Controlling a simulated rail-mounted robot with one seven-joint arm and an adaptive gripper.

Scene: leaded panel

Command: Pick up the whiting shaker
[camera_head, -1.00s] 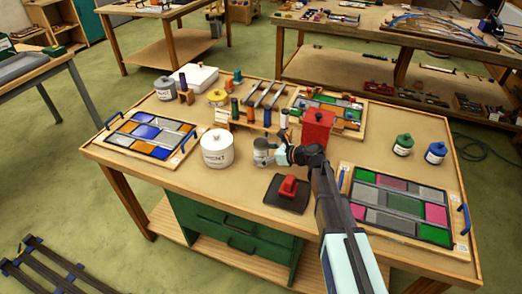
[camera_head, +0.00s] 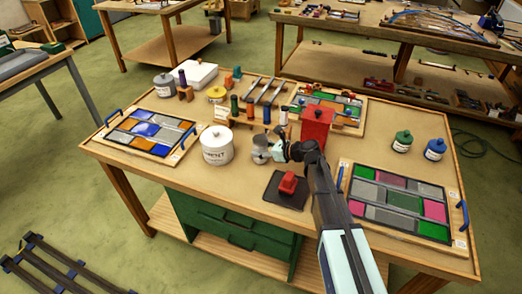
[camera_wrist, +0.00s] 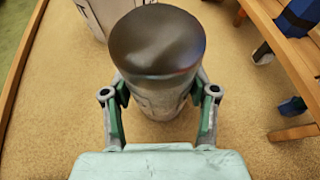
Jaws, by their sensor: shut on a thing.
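The whiting shaker is a small grey canister (camera_head: 261,150) near the middle of the bench, between the white cement tub and the red box. In the wrist view the shaker (camera_wrist: 160,55) shows its dark domed top and grey body, with its label mostly hidden. My gripper (camera_head: 273,151) reaches it from the right, and in the wrist view the fingers (camera_wrist: 160,105) are shut on both sides of its body. The shaker looks upright. I cannot tell clearly whether its base touches the bench.
The white cement tub (camera_head: 217,146) stands just left of the shaker. A red box (camera_head: 316,127) is close behind my arm, and a red block on a dark pad (camera_head: 287,186) lies in front. Leaded panels (camera_head: 150,133) (camera_head: 402,203) lie left and right. A wooden rack (camera_head: 245,122) stands behind.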

